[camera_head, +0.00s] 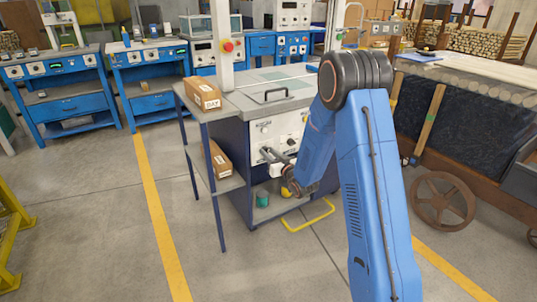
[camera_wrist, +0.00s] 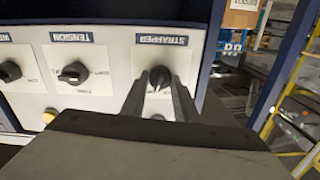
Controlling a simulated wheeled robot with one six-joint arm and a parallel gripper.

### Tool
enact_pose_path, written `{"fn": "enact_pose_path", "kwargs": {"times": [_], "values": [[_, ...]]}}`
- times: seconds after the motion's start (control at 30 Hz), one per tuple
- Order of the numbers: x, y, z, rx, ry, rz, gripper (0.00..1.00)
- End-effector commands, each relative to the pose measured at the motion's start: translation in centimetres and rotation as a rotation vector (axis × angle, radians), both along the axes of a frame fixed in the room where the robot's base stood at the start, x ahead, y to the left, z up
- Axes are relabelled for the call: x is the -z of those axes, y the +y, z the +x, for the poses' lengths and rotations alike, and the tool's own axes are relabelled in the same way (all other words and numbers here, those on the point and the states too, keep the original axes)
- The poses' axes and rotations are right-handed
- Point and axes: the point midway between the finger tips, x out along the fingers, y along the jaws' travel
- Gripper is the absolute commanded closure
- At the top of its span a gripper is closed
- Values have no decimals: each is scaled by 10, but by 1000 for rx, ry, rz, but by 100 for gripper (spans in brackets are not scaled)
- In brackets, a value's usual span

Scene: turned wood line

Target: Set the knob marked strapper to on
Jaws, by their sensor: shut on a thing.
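The strapper knob (camera_wrist: 160,76) is a small black knob beside a dark label reading STRAPPER, which appears upside down in the wrist view. My gripper (camera_wrist: 158,84) reaches it from below in that view, with its two fingers on either side, shut on the knob. The fingers hide part of the knob's surround, and I cannot read its setting. In the head view my gripper (camera_head: 267,154) meets the white front panel (camera_head: 262,130) of the strapping machine; the knob itself is hidden there.
In the wrist view, a tension knob (camera_wrist: 74,73) and another black knob (camera_wrist: 10,72) sit left of the strapper knob. Cardboard boxes (camera_head: 203,95) stand on the machine's side shelves. A yellow floor handle (camera_head: 308,216) lies below. The aisle at left is clear.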

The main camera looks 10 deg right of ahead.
Motion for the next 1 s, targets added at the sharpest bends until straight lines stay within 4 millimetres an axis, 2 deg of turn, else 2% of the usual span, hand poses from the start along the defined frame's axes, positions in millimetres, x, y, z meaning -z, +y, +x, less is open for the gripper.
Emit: {"fn": "enact_pose_path", "kwargs": {"times": [0.4,0.97,1.0], "values": [[1,0,-1,0,61,178,95],[2,-1,-1,1,70,204,95],[2,-1,-1,1,70,204,63]]}}
